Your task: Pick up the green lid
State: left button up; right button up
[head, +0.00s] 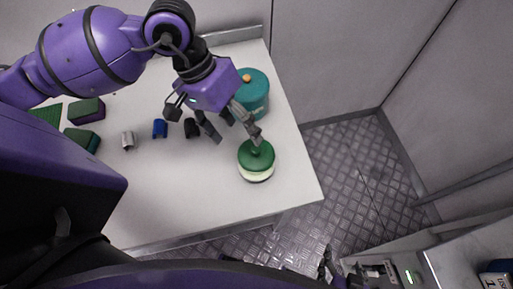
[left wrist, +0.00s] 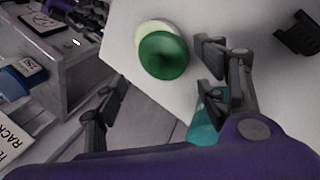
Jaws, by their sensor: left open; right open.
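The green lid (head: 256,154) is round with a small raised middle and sits on a cream round container (head: 256,174) near the table's right front edge. In the left wrist view the lid (left wrist: 163,55) shows with the container's pale rim (left wrist: 148,32) behind it. My left gripper (head: 236,136) is open and empty, pointing down just behind and left of the lid. One finger looks close to the lid's knob in the head view; whether it touches is unclear. My right gripper (head: 326,266) is only partly visible, dark, at the bottom edge, away from the lid.
A teal pot (head: 256,98) with an orange knob stands behind the lid. A blue piece (head: 160,128), a grey piece (head: 128,140), a black piece (head: 191,128) and green-topped blocks (head: 86,111) lie on the left of the white table (head: 180,200). The table's front middle is clear.

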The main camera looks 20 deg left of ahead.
aim_at(249, 148)
pick_arm(q)
jog(key=shift+w+d+f, duration=0.15)
jog(key=shift+f, duration=0.35)
jog(key=shift+w+d+f, duration=0.1)
jog(key=shift+d+f, duration=0.05)
jog(key=shift+f, duration=0.35)
jog(key=p+x, duration=0.1)
jog(key=x, duration=0.2)
jog(key=shift+w+f, duration=0.15)
jog(key=shift+f, duration=0.15)
jog(key=shift+d+f, duration=0.2)
jog(key=shift+f, duration=0.3)
pick_arm(e)
jog(key=shift+w+a+r, duration=0.35)
jog(key=shift+w+r, duration=0.25)
jog(key=shift+r, duration=0.2)
pick_arm(q)
jog(key=c, duration=1.1)
jog(key=shift+c, duration=0.2)
pick_arm(e)
jog(key=shift+d, duration=0.1)
pick_arm(q)
jog(key=shift+r, duration=0.1)
